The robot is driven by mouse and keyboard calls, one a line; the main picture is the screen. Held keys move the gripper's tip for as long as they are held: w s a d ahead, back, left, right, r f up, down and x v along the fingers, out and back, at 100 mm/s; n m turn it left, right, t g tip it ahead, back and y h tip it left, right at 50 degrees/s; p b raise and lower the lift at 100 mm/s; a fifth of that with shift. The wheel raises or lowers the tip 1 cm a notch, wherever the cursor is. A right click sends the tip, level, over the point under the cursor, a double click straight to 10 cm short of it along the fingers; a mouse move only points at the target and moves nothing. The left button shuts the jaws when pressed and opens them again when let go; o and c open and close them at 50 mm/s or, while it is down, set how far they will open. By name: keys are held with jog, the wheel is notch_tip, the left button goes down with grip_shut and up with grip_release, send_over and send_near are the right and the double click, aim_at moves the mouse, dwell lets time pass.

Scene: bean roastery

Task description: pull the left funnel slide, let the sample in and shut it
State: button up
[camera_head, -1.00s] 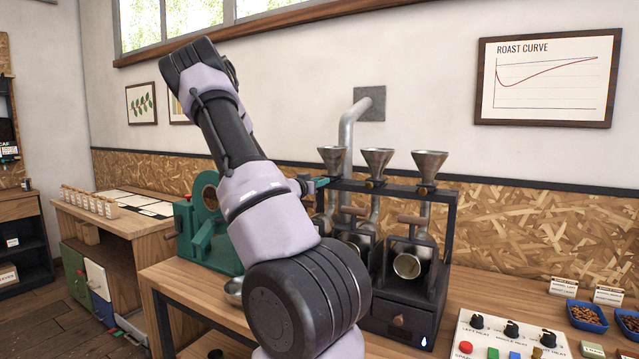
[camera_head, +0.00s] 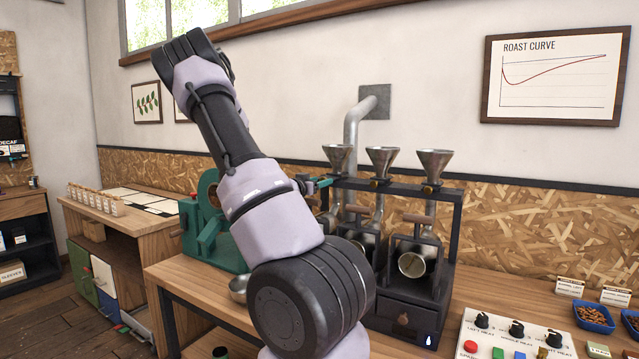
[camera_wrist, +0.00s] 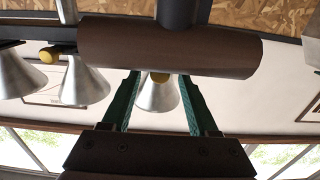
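The left funnel (camera_head: 340,156) is a metal cone on the dark roaster frame. It also shows upside down in the wrist view (camera_wrist: 157,97), with its yellow slide knob (camera_wrist: 160,77) at the narrow end. My gripper (camera_wrist: 161,75) has teal fingers, apart and empty, one on each side of the knob. In the head view my gripper (camera_head: 319,184) is beside the left funnel's base, partly behind my arm. A brown cylinder (camera_wrist: 170,48) fills the top middle of the wrist view.
The middle funnel (camera_head: 382,160) and right funnel (camera_head: 434,162) stand close by, with yellow knobs below. A control panel (camera_head: 510,335) and blue bean trays (camera_head: 595,316) are at the right. A green machine (camera_head: 210,235) stands left of my arm.

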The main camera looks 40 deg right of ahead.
jog(key=v, duration=1)
jog(key=shift+a, duration=0.4)
jog(key=shift+s, duration=0.1)
dwell(0.8)
jog(key=shift+r, duration=0.1)
jog(key=c, duration=0.4)
jog(key=shift+a+r+m, duration=0.15)
jog(key=shift+a+m, duration=0.05)
jog(key=shift+m, duration=0.5)
grip_shut()
jog(key=a+r+m+g+y, duration=0.2)
jog(key=a+m+y, duration=0.15)
jog(key=m, duration=1.35)
jog(key=r+x, duration=0.2)
jog(key=x, duration=1.1)
jog(key=shift+d+h, duration=0.3)
jog(key=shift+h, duration=0.05)
